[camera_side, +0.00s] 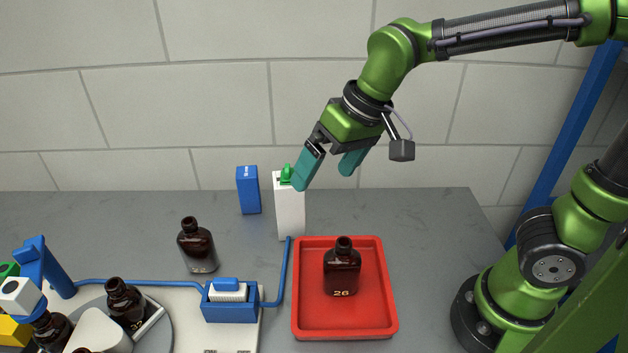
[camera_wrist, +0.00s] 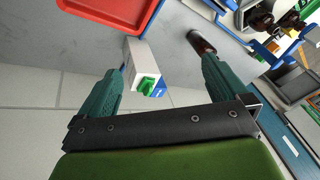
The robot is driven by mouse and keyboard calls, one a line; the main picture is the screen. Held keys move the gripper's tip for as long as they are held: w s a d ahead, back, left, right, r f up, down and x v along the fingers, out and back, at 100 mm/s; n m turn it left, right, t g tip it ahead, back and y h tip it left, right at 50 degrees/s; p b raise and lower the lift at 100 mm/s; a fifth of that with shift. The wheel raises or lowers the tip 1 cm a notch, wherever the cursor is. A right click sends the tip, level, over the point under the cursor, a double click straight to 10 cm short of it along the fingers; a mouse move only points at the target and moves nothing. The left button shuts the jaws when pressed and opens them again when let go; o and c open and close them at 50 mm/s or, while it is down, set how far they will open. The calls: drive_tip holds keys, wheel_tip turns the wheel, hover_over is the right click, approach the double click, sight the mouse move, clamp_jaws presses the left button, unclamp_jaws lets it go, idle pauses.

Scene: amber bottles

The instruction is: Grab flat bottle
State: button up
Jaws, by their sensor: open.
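A dark amber bottle (camera_side: 342,272) with broad shoulders and the mark "26" stands upright in the red tray (camera_side: 386,325). Another amber bottle (camera_side: 198,250) stands on the grey table left of the tray; it also shows near the right fingertip in the wrist view (camera_wrist: 201,42). More amber bottles, one of them here (camera_side: 127,304), are on the round plate at the lower left. I cannot tell for sure which one is the flat bottle. My gripper (camera_side: 324,178) is open and empty, high above the table, up and behind the tray bottle. Its teal fingers frame the wrist view (camera_wrist: 163,72).
A white carton with a green top (camera_side: 290,213) stands close below my left finger, with a blue box (camera_side: 248,190) beside it. A blue holder (camera_side: 230,302) and blue tubing (camera_side: 140,283) lie left of the tray.

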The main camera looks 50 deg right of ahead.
sight(189, 227)
drive_tip(key=w+a+f+m+h, duration=0.1)
drive_tip(key=w+a+h, duration=0.1)
drive_tip(key=w+a, duration=0.6)
drive_tip(key=w+a+f+m+h, duration=0.1)
drive_tip(key=w+a+m+h, duration=0.1)
drive_tip(key=w+a, duration=0.65)
drive_tip(key=f, duration=0.7)
drive_tip(key=w+a+f, duration=0.1)
drive_tip(key=f, duration=0.2)
drive_tip(key=shift+f, duration=0.3)
drive_tip(key=shift+w+x, duration=0.2)
drive_tip(key=shift+x, duration=2.5)
drive_tip(key=shift+d+r, duration=0.15)
drive_tip(key=shift+d, duration=0.05)
drive_tip(key=shift+c, duration=0.3)
drive_tip(key=c, duration=1)
drive_tip(key=shift+t, duration=0.3)
drive_tip(key=shift+c, duration=0.4)
